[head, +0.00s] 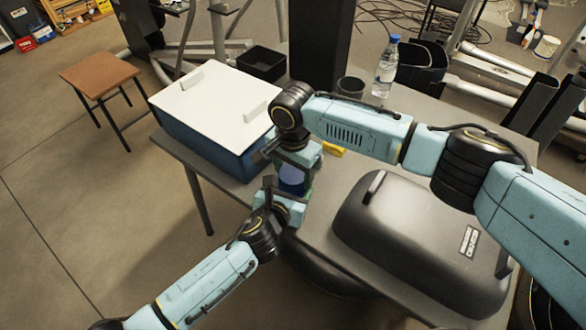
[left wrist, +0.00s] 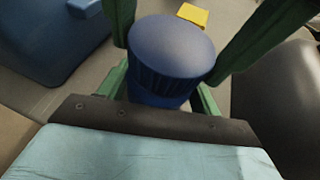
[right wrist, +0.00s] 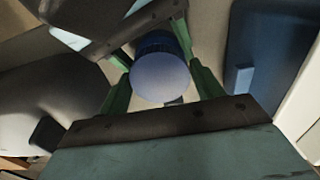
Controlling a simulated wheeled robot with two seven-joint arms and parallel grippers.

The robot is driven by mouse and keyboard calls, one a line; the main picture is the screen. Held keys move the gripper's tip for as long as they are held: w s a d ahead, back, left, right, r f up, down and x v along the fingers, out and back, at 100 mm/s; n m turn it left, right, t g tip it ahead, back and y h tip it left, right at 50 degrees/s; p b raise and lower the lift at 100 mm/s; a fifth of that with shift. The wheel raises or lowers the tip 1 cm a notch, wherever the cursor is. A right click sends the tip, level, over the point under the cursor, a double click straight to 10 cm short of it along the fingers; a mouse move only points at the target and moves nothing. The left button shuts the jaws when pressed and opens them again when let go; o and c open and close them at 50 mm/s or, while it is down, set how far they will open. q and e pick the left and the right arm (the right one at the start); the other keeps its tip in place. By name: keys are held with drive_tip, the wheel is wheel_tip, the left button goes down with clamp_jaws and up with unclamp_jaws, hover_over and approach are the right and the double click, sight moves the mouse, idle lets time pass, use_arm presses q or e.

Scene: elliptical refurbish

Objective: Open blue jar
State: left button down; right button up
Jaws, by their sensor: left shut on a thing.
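The blue jar (head: 291,178) stands upright near the table's front edge, between my two grippers and partly hidden by them. Its round blue lid (left wrist: 172,48) fills the middle of the left wrist view, and the lid (right wrist: 160,78) also shows in the right wrist view. My left gripper (head: 290,190) comes from the front and is shut on the jar's body below the lid. My right gripper (head: 294,170) reaches in from the far side. Its green fingers are on both sides of the lid; I cannot tell whether they press on it.
A blue box (head: 215,145) with a white lid stands left of the jar. A dark rounded case (head: 415,240) lies to the right. A yellow item (head: 334,151), a dark cup (head: 350,87), a water bottle (head: 386,66) and a black tray (head: 262,63) are behind. Space around the jar is tight.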

drive_tip(key=c, duration=0.7)
drive_tip(key=shift+o, duration=0.2)
drive_tip(key=n, duration=0.8)
drive_tip(key=shift+n, duration=0.3)
drive_tip(key=n, duration=0.5)
drive_tip(key=shift+r+n, duration=0.1)
drive_tip(key=shift+n, duration=0.2)
drive_tip(key=n, duration=0.3)
drive_tip(key=shift+n, duration=0.3)
drive_tip(key=n, duration=0.5)
drive_tip(key=shift+n, duration=0.3)
drive_tip(key=n, duration=0.3)
drive_tip(key=shift+n, duration=0.3)
drive_tip(key=n, duration=0.3)
drive_tip(key=shift+n, duration=0.4)
drive_tip(key=n, duration=0.5)
drive_tip(key=shift+r, duration=0.2)
drive_tip(key=shift+r, duration=0.95)
